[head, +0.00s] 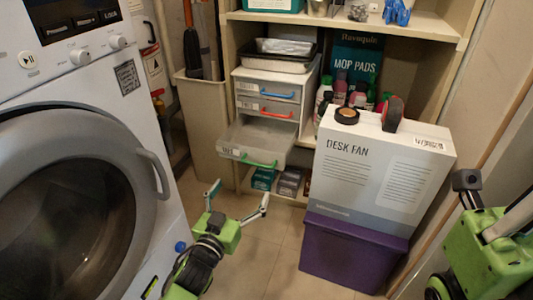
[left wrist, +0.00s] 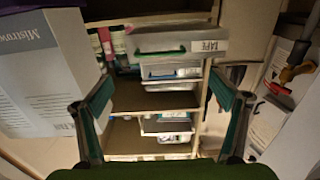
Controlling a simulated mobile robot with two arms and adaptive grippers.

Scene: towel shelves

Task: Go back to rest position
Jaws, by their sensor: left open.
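My left gripper (head: 238,196) is open and empty in the head view, low over the floor in front of the shelf unit. Its two fingers stand wide apart in the left wrist view (left wrist: 164,112), with nothing between them but the shelves beyond. The small drawer unit (head: 268,75) has its bottom drawer (head: 258,138), with a green handle (head: 258,163), pulled out. The gripper is in front of and below this handle, apart from it. My right gripper (head: 495,225) shows only partly at the right edge, so its jaw opening is unclear.
A washing machine (head: 75,190) stands close on the left. A desk fan box (head: 378,170) sits on a purple bin (head: 350,255) at the right, with black tape and a tape dispenser on top. Bare floor (head: 262,235) lies between them.

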